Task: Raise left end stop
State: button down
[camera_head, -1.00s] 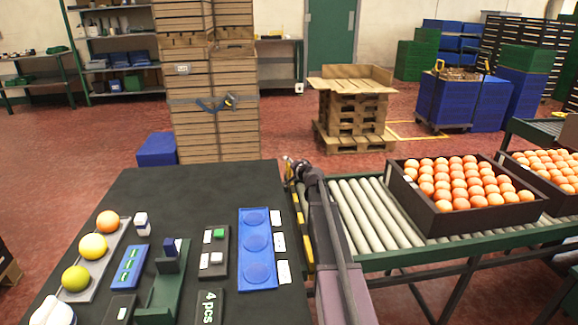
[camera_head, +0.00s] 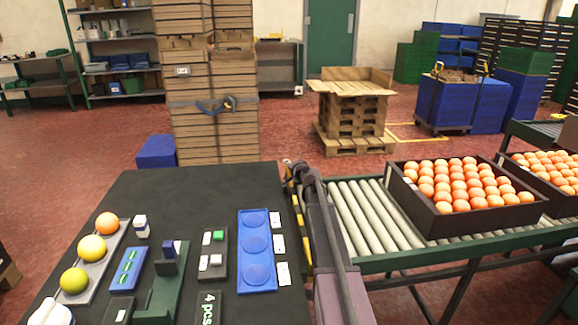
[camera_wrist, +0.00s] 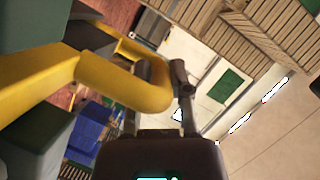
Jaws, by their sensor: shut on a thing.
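A yellow bent bar, which looks like the left end stop (camera_wrist: 105,76), crosses the wrist view from the left and curves round in front of my gripper (camera_wrist: 162,100). My gripper is shut on the curved end of the bar. One dark finger shows on the right side of the curve; the other is mostly hidden behind the bar. In the head view my dark arm reaches over the left end of the roller conveyor (camera_head: 372,215), beside a yellow and black edge. The gripper and most of the end stop are hidden there by the arm.
A dark crate of oranges (camera_head: 497,221) sits on the conveyor, with a second crate behind it at the right. A black table (camera_head: 190,190) with a blue tray (camera_head: 257,284) and a row of fruit stands at the left. The near rollers are clear.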

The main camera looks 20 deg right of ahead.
jog(key=shift+r, duration=0.15)
notch_tip(320, 180, up, 4)
jog(key=p, duration=0.3)
jog(key=shift+f+p, duration=0.25)
jog(key=shift+p, duration=0.1)
jog(key=c, duration=0.6)
grip_release()
